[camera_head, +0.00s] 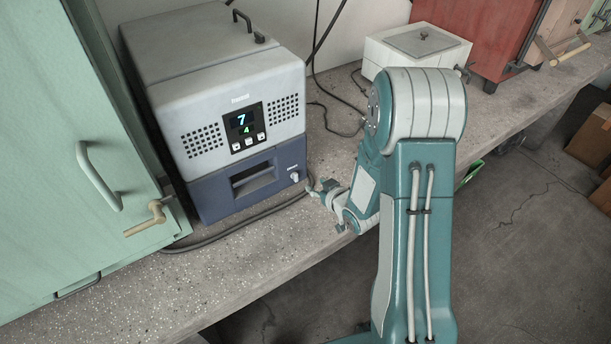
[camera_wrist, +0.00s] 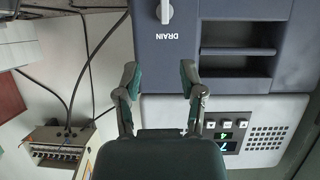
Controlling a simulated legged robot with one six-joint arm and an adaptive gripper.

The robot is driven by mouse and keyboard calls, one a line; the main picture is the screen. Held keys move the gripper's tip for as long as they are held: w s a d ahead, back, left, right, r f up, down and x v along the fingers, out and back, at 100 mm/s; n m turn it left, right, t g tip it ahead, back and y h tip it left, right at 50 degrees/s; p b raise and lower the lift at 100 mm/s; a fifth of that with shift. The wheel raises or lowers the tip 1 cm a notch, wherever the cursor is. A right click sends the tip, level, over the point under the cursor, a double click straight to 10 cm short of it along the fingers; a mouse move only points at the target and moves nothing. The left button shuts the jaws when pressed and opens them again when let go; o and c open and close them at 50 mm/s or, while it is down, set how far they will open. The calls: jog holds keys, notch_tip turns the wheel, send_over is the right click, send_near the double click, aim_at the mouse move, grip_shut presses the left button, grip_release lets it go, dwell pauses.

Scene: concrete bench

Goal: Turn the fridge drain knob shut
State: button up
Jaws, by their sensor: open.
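The fridge (camera_head: 225,75) is a box with a pale grey upper part and a blue lower part on the bench. Its display shows 7 and 4. The white drain knob (camera_head: 294,177) sits at the right of the blue front. In the wrist view, which is upside down, the drain knob (camera_wrist: 165,12) is cut by the top edge, with the DRAIN label beside it and its grip roughly in line with the picture's height. My gripper (camera_head: 318,189) is just right of the knob in the head view. In the wrist view my gripper (camera_wrist: 159,78) is open and empty, its fingers apart from the knob.
A green cabinet (camera_head: 60,130) with a handle and a tan lever (camera_head: 148,218) stands at the left. A white box (camera_head: 415,48) and a red cabinet (camera_head: 470,35) stand behind. Dark cables lie around the fridge. The bench (camera_head: 215,270) is clear in front.

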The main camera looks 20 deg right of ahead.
aim_at(297, 176)
jog(key=shift+y, duration=0.3)
jog(key=x, duration=1.1)
jog(key=shift+s+a+f, duration=0.15)
jog(key=shift+f, duration=0.2)
grip_shut()
